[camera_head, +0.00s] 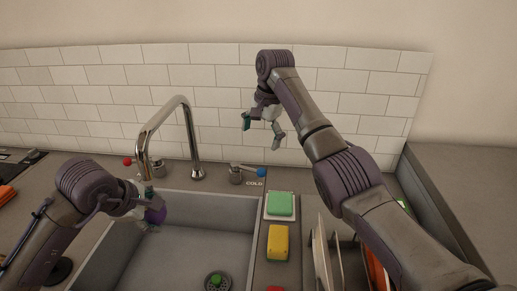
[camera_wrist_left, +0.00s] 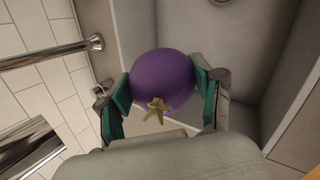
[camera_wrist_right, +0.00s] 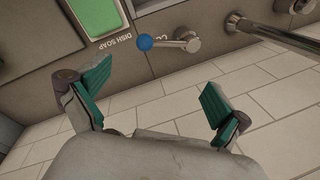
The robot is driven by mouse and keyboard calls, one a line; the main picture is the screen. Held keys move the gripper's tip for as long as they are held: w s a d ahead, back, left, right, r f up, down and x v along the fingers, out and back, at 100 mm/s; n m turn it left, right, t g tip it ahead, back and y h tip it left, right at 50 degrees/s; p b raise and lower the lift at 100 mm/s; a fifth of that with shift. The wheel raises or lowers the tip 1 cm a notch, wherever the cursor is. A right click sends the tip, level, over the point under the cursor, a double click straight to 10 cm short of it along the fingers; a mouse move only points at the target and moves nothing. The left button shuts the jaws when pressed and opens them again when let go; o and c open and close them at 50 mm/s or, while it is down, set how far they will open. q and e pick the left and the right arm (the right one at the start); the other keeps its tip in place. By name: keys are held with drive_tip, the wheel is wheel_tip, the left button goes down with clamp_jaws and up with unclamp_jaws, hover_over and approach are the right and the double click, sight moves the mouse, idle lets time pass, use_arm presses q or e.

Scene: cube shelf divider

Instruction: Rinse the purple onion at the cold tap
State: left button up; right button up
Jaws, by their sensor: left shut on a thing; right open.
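The purple onion (camera_head: 156,215) is held in my left gripper (camera_head: 150,207), over the back left part of the sink (camera_head: 205,240). In the left wrist view the onion (camera_wrist_left: 164,80) sits between the two green finger pads, its tan root end toward the camera. The chrome faucet (camera_head: 187,110) arches near it; no water is visible. The cold tap (camera_head: 240,174) has a blue-knobbed lever and a COLD label. My right gripper (camera_head: 262,124) is open and empty, above and behind the cold tap. In the right wrist view the blue knob (camera_wrist_right: 145,42) lies beyond the open fingers.
A red-knobbed tap (camera_head: 128,162) stands left of the faucet. Plates in a rack (camera_head: 322,255) stand under my right arm. The tiled wall (camera_head: 340,90) is close behind.

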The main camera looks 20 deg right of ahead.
drive_tip(key=shift+s+r, duration=0.1)
drive_tip(key=shift+r, duration=0.3)
